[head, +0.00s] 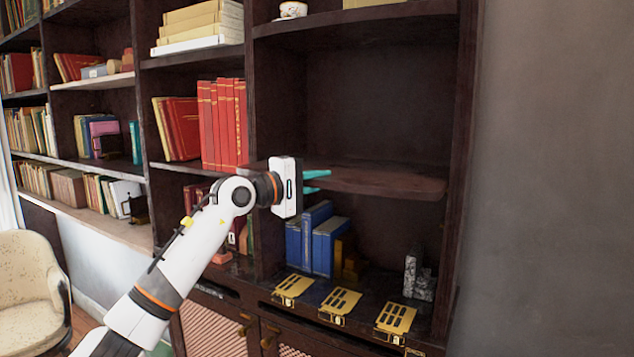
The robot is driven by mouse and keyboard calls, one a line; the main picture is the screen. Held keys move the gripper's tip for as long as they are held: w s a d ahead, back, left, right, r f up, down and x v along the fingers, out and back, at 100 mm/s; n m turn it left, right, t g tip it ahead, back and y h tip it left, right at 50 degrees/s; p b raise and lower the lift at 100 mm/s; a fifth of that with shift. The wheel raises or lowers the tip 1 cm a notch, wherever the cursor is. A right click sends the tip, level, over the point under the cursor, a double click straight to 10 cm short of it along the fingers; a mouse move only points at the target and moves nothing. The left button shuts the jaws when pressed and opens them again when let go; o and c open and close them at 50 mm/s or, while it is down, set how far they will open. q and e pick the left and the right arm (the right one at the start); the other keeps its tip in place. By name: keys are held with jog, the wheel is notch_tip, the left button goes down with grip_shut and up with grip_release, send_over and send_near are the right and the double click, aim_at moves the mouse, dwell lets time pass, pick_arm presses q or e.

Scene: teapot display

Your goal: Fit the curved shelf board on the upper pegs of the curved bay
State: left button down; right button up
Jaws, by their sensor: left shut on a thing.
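The curved shelf board (390,183) is dark brown wood and lies about level across the middle of the curved bay (375,110), with its right end close to the bay's right side wall. My left gripper (318,181), with teal fingers, reaches in from the left and is shut on the board's left front part. The gripper and hand cover some of the board's left part. The upper pegs cannot be made out, so I cannot tell whether the board rests on them. My right gripper is not in view.
Blue books (328,245) and a grey bookend (418,277) stand on the bay's bottom shelf. Three yellow plates (340,301) lie along its front ledge. A fixed shelf (350,18) crosses above. Red books (222,125) fill the bay at left; a chair (28,290) stands lower left.

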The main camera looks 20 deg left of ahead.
aim_at(334, 170)
pick_arm(q)
jog(key=shift+w+d+r, duration=0.15)
jog(key=shift+w, duration=1.7)
jog(key=shift+w+d+r, duration=0.1)
jog(key=shift+w+d, duration=0.05)
jog(key=shift+w, duration=1.7)
jog(key=c, duration=1.5)
grip_release()
jog(key=shift+o, duration=1.1)
jog(key=shift+s, duration=0.15)
jog(key=shift+f, duration=0.35)
jog(key=shift+s+a, duration=0.1)
jog(key=b+v, duration=0.7)
jog(key=v, duration=0.3)
jog(key=shift+s+a, duration=0.1)
jog(key=shift+s, duration=0.05)
jog(key=shift+s+a+r+b, duration=0.1)
jog(key=shift+s+r+b, duration=0.05)
jog(key=shift+s+b, duration=0.15)
jog(key=shift+s+a+r+b, duration=0.15)
jog(key=shift+s, duration=0.2)
